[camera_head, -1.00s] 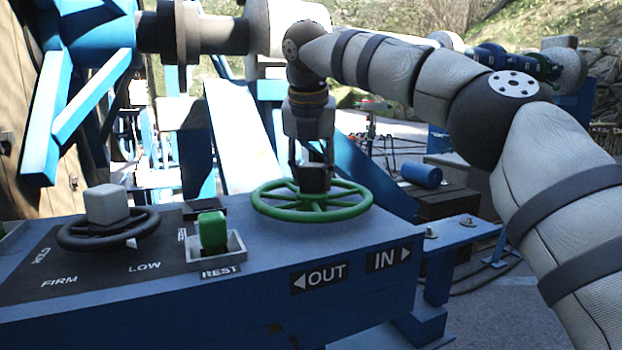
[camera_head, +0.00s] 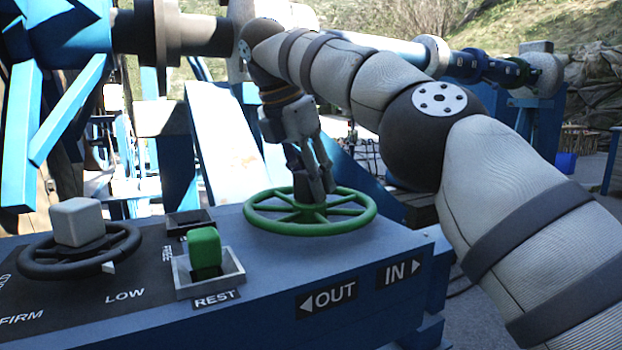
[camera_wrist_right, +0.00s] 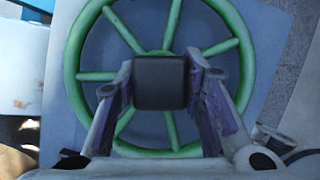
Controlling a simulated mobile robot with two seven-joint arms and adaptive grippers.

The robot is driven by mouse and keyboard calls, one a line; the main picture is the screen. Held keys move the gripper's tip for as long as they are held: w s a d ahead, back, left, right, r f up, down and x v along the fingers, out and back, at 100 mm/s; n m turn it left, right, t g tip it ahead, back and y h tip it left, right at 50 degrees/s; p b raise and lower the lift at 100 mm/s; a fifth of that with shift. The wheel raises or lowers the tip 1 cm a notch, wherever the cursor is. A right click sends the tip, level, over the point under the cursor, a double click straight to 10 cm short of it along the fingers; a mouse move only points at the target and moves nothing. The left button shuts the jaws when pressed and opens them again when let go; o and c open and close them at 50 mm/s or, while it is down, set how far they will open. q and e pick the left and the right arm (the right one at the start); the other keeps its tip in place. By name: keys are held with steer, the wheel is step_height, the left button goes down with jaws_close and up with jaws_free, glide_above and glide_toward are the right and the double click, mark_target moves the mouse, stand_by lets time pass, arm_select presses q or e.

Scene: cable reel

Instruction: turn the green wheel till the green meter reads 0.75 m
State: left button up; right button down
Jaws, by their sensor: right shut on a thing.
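The green wheel (camera_head: 310,226) lies flat on the blue console, above the labels OUT and IN. My right gripper (camera_head: 314,188) reaches down to the wheel's middle and is shut on its dark hub knob. In the right wrist view the square top of the hub knob (camera_wrist_right: 161,82) sits between the two fingers, with the green rim and spokes of the wheel (camera_wrist_right: 96,76) around it. The gripper leans a little in the head view. The green meter does not show in any view. My left gripper is out of view.
A green block (camera_head: 204,250) stands in a grey tray marked REST, left of the wheel. Further left is a black handwheel (camera_head: 60,262) with a pale cube on top. The blue console (camera_head: 250,310) fills the front. A blue reel frame (camera_head: 70,110) stands at the far left.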

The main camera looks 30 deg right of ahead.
steer(key=shift+m, duration=0.4)
steer(key=c, duration=1)
jaws_free()
steer(key=shift+c, duration=0.2)
